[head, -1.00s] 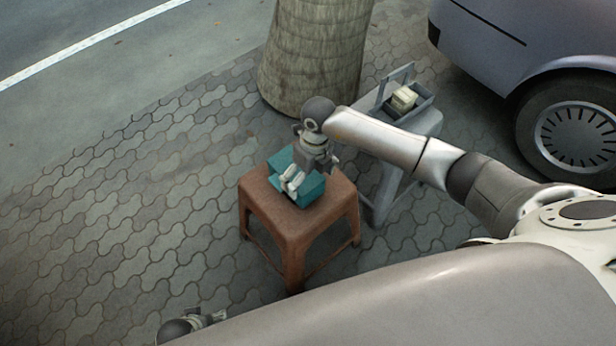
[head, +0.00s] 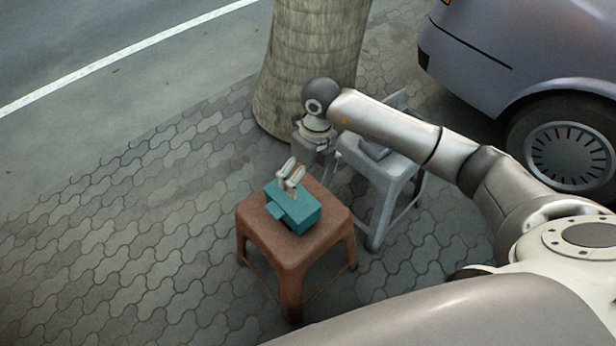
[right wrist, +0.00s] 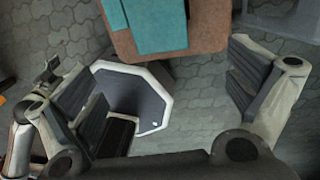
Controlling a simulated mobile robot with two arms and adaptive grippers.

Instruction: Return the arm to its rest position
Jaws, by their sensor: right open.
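My right gripper (head: 290,173) is open and empty. In the head view its pale fingers overlap the upper part of a teal box (head: 300,213). The box sits on a brown stool (head: 288,255). In the right wrist view the fingers of my right gripper (right wrist: 157,68) are spread wide with nothing held between them. There the teal box (right wrist: 155,25) and the brown stool (right wrist: 205,42) are at the top edge, beyond the fingertips and apart from them. My right arm reaches in from the right.
A grey stool (head: 384,183) stands right of the brown one, partly hidden by my right arm, with a mostly hidden grey tray on it. A tree trunk (head: 300,70) rises behind. A parked car (head: 500,60) is at the upper right. The paving (head: 110,240) at left is clear.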

